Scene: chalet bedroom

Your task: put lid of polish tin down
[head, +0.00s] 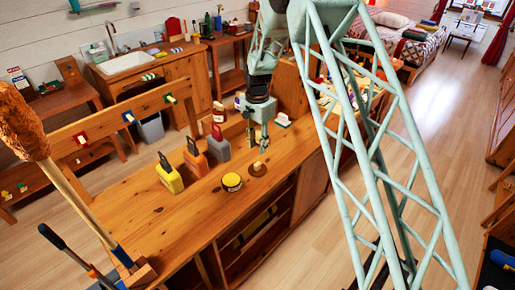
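A round polish tin (232,183) with a yellow side and a dark top with a pale label stands on the wooden bench top. I cannot tell whether its dark top is the lid. To its right is a flat brown round piece (258,170) with a small pale knob-like part in its middle; I cannot tell what it is. My gripper (258,147) points down just above and behind this piece. Its two fingers look apart, with nothing visible between them.
A dark red bottle (219,113) and a small pale block (283,121) are behind. The bench top (160,215) is clear at the front left.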

